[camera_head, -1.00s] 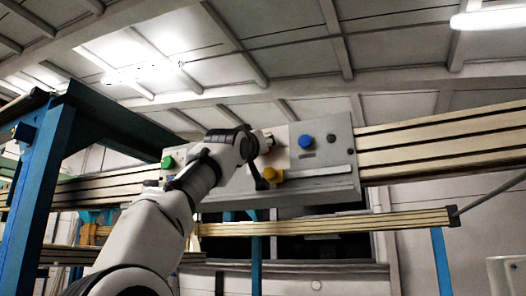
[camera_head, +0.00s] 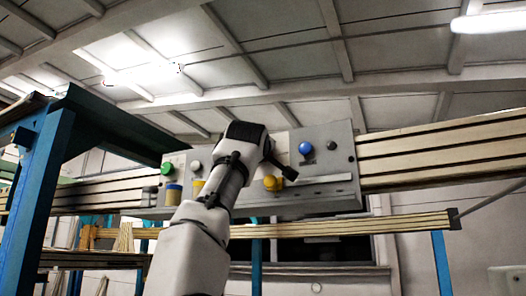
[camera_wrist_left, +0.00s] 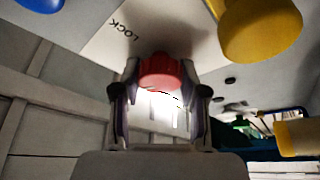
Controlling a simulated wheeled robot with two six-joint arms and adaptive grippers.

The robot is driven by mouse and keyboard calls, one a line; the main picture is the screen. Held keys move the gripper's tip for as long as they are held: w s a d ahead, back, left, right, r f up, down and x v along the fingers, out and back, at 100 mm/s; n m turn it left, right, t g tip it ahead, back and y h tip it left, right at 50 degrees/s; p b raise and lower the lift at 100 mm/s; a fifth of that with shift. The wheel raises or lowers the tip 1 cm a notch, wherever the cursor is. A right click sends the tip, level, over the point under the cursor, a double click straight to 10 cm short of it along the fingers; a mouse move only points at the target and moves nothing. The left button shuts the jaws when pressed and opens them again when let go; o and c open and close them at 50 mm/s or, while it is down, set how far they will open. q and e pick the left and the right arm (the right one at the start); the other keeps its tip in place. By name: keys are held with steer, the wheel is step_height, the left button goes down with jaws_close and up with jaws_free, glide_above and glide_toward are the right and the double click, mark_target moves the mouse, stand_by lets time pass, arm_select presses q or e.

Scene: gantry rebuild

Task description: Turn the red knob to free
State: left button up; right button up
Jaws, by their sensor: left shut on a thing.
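The red knob (camera_wrist_left: 160,70) shows in the left wrist view, between the fingers of my left gripper (camera_wrist_left: 161,84), which is shut on it. The word LOCK (camera_wrist_left: 122,28) is printed on the pale plate beside the knob, at its upper left in that view. In the head view my left arm reaches up to the grey control panel (camera_head: 338,188), and my left gripper and wrist hide the red knob there. Any other label by the knob is not readable. My right gripper is not in view.
The panel also carries a green button (camera_head: 167,168), a white button (camera_head: 195,166), a blue knob (camera_head: 305,148), a dark button (camera_head: 331,145) and a yellow knob (camera_head: 271,183) close to my gripper. Pale rails (camera_head: 440,143) run to the right. A blue post (camera_head: 38,190) stands left.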

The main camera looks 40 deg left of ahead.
arm_select(q)
steer(key=shift+n+g+p, duration=0.5)
steer(key=shift+n+g, duration=0.1)
steer(key=shift+n, duration=0.5)
steer(key=shift+n+y+p, duration=0.3)
steer(key=shift+n, duration=0.5)
steer(key=o, duration=1.1)
steer(key=shift+a, duration=0.1)
steer(key=shift+o, duration=0.2)
